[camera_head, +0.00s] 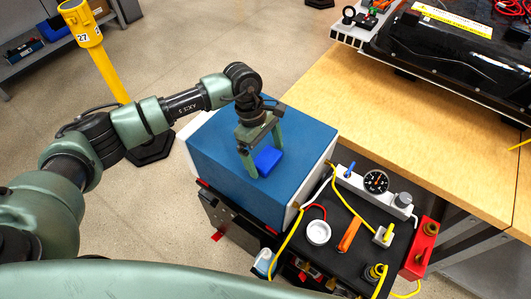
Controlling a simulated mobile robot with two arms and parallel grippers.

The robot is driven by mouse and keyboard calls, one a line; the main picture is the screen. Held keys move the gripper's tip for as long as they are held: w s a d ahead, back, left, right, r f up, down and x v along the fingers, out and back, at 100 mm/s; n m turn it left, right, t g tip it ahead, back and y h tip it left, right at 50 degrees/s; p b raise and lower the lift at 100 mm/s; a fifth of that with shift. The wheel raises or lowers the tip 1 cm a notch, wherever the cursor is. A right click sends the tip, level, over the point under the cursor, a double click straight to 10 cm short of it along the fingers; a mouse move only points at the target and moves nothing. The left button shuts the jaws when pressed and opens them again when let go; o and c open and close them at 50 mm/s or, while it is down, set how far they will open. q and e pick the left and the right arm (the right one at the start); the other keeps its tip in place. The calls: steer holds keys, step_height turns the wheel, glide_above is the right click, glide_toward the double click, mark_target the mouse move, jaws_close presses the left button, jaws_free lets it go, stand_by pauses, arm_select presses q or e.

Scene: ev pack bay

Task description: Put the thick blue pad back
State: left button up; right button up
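The thick blue pad (269,160) is a small bright blue block in the head view. It shows between the two fingertips of my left gripper (264,156), which points down over the darker blue top of a large box (215,140). The fingers sit at opposite sides of the pad and appear to grip it. Whether the pad touches the box top cannot be told. Part of the pad is hidden by the fingers. My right gripper is not in view.
A black tray (340,220) right of the box holds a gauge (376,181), a white round cup (318,232), an orange-handled tool (349,234) and yellow hoses. A wooden table (340,100) carries a black battery pack (450,50). A yellow post (100,60) stands behind my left arm.

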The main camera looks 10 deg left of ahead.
arm_select(q)
steer(key=shift+r, duration=0.2)
steer(key=shift+w+a+r, duration=0.1)
steer(key=shift+r, duration=0.15)
steer(key=b+v, duration=0.3)
steer(key=v, duration=0.8)
steer(key=shift+r+b, duration=0.2)
steer(key=shift+b, duration=0.2)
